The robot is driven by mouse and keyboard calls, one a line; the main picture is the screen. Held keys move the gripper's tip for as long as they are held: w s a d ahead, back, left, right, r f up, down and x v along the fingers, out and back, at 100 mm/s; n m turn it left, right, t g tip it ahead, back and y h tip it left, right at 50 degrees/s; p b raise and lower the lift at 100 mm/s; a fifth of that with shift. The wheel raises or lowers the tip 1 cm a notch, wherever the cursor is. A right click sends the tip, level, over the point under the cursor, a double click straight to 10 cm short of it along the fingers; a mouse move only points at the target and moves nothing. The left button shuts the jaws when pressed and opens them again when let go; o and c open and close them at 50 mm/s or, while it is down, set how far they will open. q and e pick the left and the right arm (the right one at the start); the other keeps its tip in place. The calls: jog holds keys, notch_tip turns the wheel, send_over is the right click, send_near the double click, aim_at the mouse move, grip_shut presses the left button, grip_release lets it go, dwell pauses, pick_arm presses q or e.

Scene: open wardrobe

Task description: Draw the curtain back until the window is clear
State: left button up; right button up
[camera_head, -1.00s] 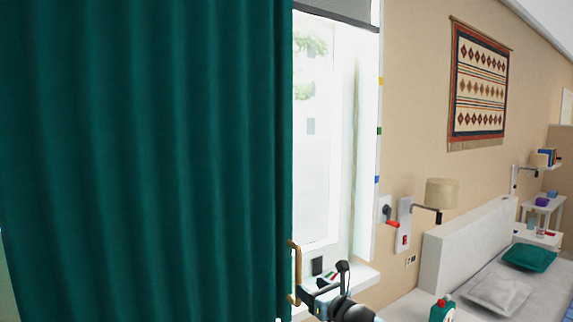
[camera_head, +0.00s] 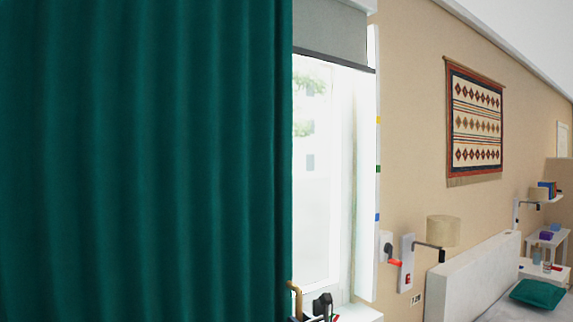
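The green curtain (camera_head: 145,160) hangs in folds over the left half of the view. Its straight right edge runs down beside the bright window (camera_head: 318,170), and only a narrow strip of glass shows to the right of it. A tan handle (camera_head: 296,300) shows at the curtain's edge at the bottom of the view; its lower part is cut off. Dark parts that appear to be my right gripper (camera_head: 308,317) show right beside the handle at the bottom edge. Whether its fingers are closed around the handle cannot be seen. My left gripper is not in view.
A grey blind (camera_head: 330,32) hangs over the window's top. On the right wall are a red-levered fitting (camera_head: 388,255), a lamp (camera_head: 443,231) and a woven hanging (camera_head: 475,122). A bed with a pale headboard (camera_head: 470,275) stands at lower right.

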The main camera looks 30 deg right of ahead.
jog(key=c, duration=0.3)
jog(key=shift+c, duration=0.2)
jog(key=a, duration=0.8)
jog(key=shift+s+p, duration=0.3)
jog(key=shift+p, duration=0.15)
